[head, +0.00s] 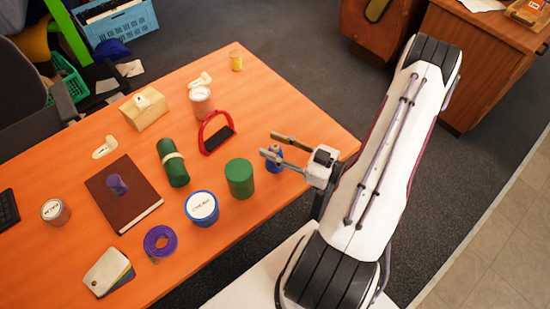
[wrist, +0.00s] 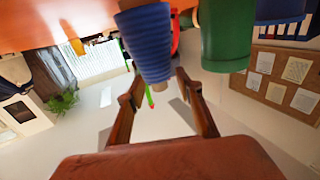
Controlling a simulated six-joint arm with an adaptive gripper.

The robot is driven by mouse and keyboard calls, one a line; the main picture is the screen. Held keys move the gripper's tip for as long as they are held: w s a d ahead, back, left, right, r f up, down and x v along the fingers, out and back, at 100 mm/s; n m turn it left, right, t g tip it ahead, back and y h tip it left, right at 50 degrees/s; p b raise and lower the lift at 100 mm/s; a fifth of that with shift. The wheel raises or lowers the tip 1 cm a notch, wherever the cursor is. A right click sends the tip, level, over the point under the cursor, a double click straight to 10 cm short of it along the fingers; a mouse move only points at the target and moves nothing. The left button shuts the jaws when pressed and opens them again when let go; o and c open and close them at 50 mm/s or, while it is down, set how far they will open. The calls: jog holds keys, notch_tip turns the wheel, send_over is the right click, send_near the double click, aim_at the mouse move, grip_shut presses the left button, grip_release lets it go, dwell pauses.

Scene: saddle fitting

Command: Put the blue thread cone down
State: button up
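The blue thread cone (head: 274,168) is by the right edge of the orange table, at the fingertips of my gripper (head: 268,145). In the head view my fingers are spread apart, and they partly cover the cone. A gap shows between the cone and the right finger. The cone looks upright; its contact with the table is not clear.
A green cylinder (head: 239,179) stands close to the left of the cone, also in the wrist view (wrist: 226,35). A red-handled brush (head: 216,134), blue-rimmed tin (head: 201,208) and dark green roll (head: 173,163) lie further left. The table (head: 305,120) is bare behind my gripper.

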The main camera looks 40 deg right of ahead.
jog(key=shift+c, duration=0.4)
grip_shut()
jog(key=shift+r, duration=0.2)
jog(key=shift+r, duration=4.8)
